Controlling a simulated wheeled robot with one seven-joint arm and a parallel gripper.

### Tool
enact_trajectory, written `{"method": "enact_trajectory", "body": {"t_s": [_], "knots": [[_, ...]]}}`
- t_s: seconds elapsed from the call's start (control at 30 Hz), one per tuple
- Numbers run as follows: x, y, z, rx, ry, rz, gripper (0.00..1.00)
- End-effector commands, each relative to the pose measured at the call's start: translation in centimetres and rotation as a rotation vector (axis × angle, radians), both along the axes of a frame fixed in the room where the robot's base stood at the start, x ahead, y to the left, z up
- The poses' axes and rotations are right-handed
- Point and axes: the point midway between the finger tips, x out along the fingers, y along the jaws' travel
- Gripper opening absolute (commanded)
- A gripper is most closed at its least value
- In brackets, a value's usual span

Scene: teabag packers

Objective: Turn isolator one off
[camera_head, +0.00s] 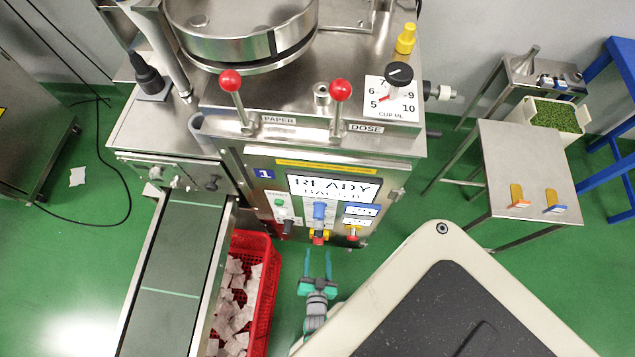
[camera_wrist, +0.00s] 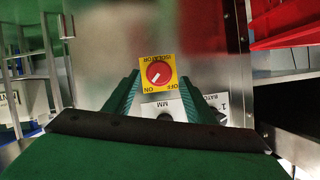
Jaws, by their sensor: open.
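The isolator (camera_head: 318,238) is a red round knob on a yellow plate, low on the front panel of the machine marked 1 (camera_head: 264,174). In the wrist view the isolator knob (camera_wrist: 158,73) shows upside down, with its white mark towards the ON label. The OFF label is on the other side of the plate. My gripper (camera_head: 318,256) is in front of the panel, just below the isolator in the head view. Its two green fingers are open and empty, one on each side of the isolator in the wrist view. I cannot tell whether they touch it.
A blue knob (camera_head: 319,210), a black switch (camera_head: 287,226) and a red button (camera_head: 352,238) are close around the isolator. A red crate (camera_head: 262,298) of teabags and a conveyor (camera_head: 170,265) stand left. A steel table (camera_head: 520,165) stands right.

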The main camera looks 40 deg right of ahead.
Motion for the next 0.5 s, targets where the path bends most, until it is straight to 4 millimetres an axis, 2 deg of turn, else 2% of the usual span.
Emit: {"method": "enact_trajectory", "body": {"t_s": [0.1, 0.23, 0.5], "knots": [[1.3, -1.4, -0.7, 0.0, 0.001, -0.002, 0.5], [2.4, -2.3, -1.3, 0.001, -0.001, -0.002, 0.5], [3.1, -3.0, -1.8, 0.001, 0.001, 0.0, 0.5]]}}
